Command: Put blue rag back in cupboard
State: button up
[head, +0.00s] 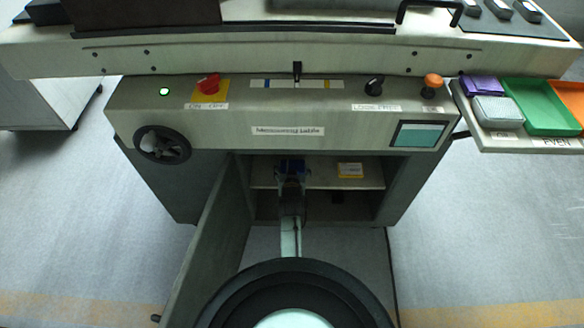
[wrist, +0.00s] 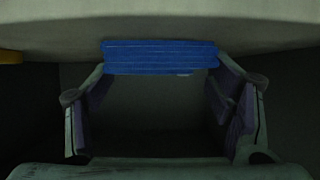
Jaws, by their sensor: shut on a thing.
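The blue rag (head: 290,163) is a small folded stack inside the open cupboard (head: 383,205), at the level of its shelf (head: 322,178). My gripper (head: 291,172) reaches in through the opening and is shut on the rag. In the wrist view the rag (wrist: 160,57) spans the space between the two purple-padded fingertips of my gripper (wrist: 160,74). The pale shelf surface shows around the rag there. I cannot tell whether the rag's underside touches the shelf. The cupboard door (head: 208,245) stands open on the left.
A yellow box (head: 350,170) sits on the shelf to the right of my gripper. The control panel (head: 330,120) with knobs juts out above the opening. A handwheel (head: 163,144) is at its left. A side tray (head: 500,140) with coloured containers is at the right.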

jog(key=o, duration=0.6)
jog(key=shift+f, duration=0.25)
jog(key=o, duration=0.4)
jog(key=shift+r, duration=0.1)
jog(key=shift+o, duration=0.2)
jog(key=shift+r, duration=0.15)
jog(key=shift+s, duration=0.1)
